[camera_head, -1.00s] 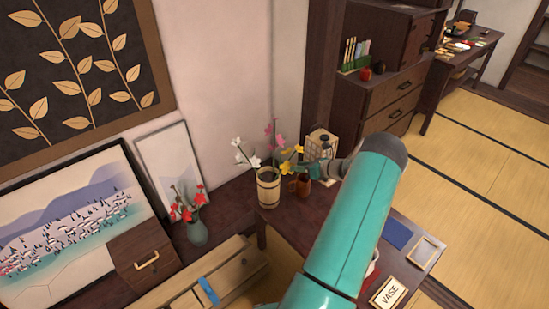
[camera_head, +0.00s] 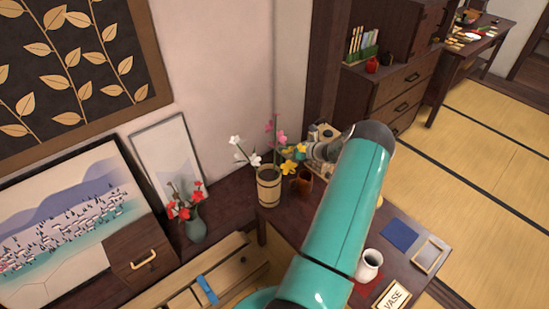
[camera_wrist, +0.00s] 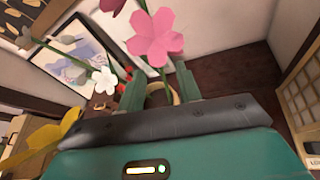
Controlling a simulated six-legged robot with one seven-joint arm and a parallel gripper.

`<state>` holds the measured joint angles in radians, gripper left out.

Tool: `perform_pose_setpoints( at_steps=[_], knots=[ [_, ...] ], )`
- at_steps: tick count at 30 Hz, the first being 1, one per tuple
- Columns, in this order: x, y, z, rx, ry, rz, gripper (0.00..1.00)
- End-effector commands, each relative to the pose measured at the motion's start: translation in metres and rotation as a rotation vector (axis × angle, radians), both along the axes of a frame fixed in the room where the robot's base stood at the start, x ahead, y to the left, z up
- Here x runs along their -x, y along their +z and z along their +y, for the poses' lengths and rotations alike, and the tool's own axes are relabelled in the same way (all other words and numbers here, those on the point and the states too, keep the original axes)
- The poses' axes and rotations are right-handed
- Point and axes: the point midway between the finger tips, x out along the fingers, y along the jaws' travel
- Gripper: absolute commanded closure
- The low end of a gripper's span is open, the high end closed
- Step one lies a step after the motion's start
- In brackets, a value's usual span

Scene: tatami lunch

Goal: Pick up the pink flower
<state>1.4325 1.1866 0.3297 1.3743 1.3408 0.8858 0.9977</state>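The pink flower (camera_head: 275,130) stands upright with white flowers (camera_head: 244,156) and yellow flowers (camera_head: 291,160) in a wooden bucket-like pot (camera_head: 268,190) on the dark table. In the wrist view the pink flower (camera_wrist: 155,38) is large and close, just beyond my fingertips. Its green stem runs down between my two fingers, towards the pot's rim. My gripper (camera_wrist: 160,82) is open, with its fingers apart on either side of the stem; I cannot tell whether they touch it. In the head view my gripper is by the flowers on their right, partly hidden by the yellow ones.
A brown mug (camera_head: 304,182) stands right of the pot. A green vase with red flowers (camera_head: 196,228) stands to the left. A white cup (camera_head: 369,265), a VASE card (camera_head: 391,298) and a blue cloth (camera_head: 399,234) are at the right. A wooden box (camera_head: 215,275) is in front.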

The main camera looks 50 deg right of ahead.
Motion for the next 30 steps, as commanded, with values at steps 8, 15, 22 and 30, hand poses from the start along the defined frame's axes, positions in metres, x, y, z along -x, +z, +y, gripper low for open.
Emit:
perform_pose_setpoints(
  at_steps=[8, 15, 22, 30],
  knots=[
    [-0.03, 0.0, -0.001, 0.001, 0.0, 0.0, 0.66],
    [-0.065, -0.011, 0.0, -0.001, 0.002, 0.0, 0.66],
    [-0.087, -0.019, -0.002, 0.001, -0.002, 0.001, 0.66],
    [-0.087, -0.019, -0.002, 0.001, -0.002, 0.001, 0.77]
  ],
)
